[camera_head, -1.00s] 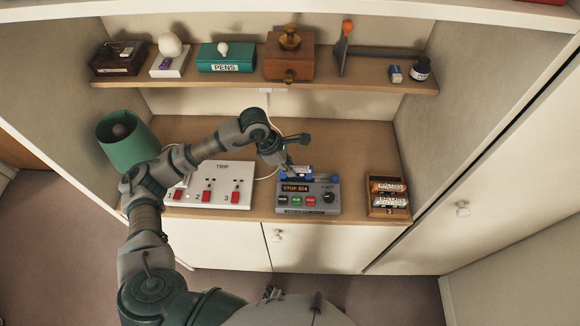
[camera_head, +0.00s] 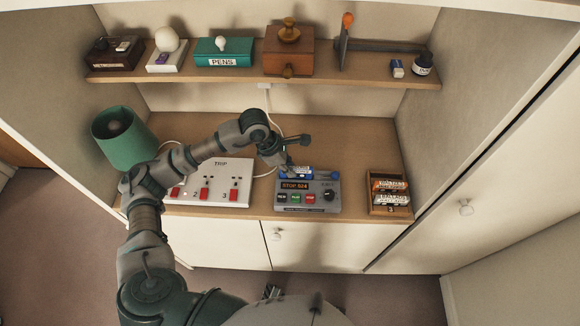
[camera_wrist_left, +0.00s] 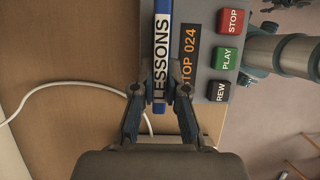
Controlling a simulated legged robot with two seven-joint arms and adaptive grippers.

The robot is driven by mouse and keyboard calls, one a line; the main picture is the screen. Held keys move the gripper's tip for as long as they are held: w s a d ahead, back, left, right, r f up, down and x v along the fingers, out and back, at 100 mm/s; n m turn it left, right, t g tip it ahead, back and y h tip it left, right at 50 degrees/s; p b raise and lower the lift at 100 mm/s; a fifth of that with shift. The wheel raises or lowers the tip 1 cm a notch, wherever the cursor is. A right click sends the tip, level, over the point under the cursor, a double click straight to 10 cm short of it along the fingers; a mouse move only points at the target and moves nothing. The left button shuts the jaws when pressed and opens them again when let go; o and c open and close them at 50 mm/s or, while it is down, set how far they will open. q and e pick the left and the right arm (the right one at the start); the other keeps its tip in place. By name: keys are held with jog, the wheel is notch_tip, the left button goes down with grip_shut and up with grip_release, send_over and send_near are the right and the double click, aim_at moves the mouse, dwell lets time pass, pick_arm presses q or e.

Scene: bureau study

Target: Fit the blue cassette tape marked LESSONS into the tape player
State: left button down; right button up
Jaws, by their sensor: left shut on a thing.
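The blue cassette tape (camera_wrist_left: 161,50), its white label reading LESSONS, is between the fingers of my left gripper (camera_wrist_left: 160,95), which is shut on it. In the head view the cassette (camera_head: 298,171) is at the top back of the tape player (camera_head: 310,207), partly hidden by the gripper (camera_head: 296,168). The grey tape player has a display reading STOP 024 and several coloured buttons. In the left wrist view the cassette lies alongside the player's display face (camera_wrist_left: 190,55). I cannot tell how deep it sits in the player. My right gripper is not clearly visible.
A white TRIP switch box (camera_head: 232,177) with red switches stands left of the player. A wooden tray of cassettes (camera_head: 388,210) stands to the right. A green lamp (camera_head: 125,145) is at the left. A shelf (camera_head: 245,81) with several items hangs above.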

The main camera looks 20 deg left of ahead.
aim_at(296, 167)
pick_arm(q)
jog(key=shift+f+b, duration=0.65)
jog(key=shift+f, duration=0.25)
jog(key=c, duration=1.1)
grip_release()
jog(key=shift+a, duration=0.1)
jog(key=shift+o, duration=1.2)
jog(key=shift+r, duration=0.1)
jog(key=shift+r+p, duration=1.9)
jog(key=shift+r, duration=1.65)
